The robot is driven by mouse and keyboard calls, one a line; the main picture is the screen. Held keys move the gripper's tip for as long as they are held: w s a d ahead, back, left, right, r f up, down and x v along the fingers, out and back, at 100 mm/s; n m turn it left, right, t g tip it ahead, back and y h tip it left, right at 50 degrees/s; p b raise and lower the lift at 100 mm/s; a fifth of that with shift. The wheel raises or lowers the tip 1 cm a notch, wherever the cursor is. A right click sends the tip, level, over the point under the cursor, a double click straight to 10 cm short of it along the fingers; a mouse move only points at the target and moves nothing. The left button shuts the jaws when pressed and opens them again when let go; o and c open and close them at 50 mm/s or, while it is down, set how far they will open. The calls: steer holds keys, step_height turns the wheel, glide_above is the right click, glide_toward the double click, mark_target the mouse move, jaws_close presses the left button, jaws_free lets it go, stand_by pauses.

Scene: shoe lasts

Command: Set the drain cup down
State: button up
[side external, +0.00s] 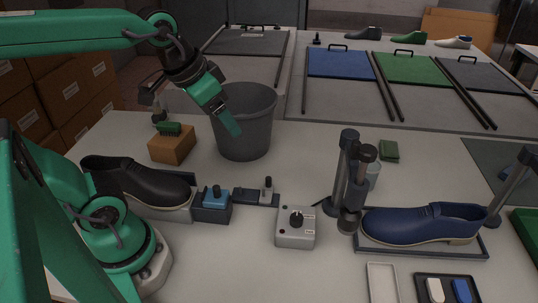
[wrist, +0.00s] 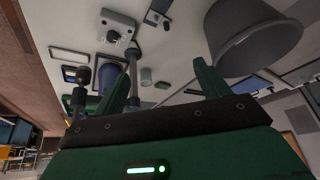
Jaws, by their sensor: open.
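My gripper (side external: 232,122) is open and empty, up in the air in front of the grey bucket (side external: 250,140) in the side view, well left of the cup. In the wrist view both green fingers (wrist: 160,75) are spread with nothing between them.
A blue shoe (side external: 420,224) lies in a tray right of the stand. A black shoe (side external: 135,182) and brown block (side external: 172,146) are at left. Table between bucket and stand is clear.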

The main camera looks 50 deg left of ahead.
steer(key=shift+n, duration=0.4)
steer(key=shift+s+a+f, duration=0.15)
steer(key=shift+s+f, duration=0.5)
steer(key=shift+s, duration=0.2)
steer(key=shift+s+a+f, duration=0.1)
steer(key=shift+s+f, duration=0.5)
steer(key=shift+s, duration=0.25)
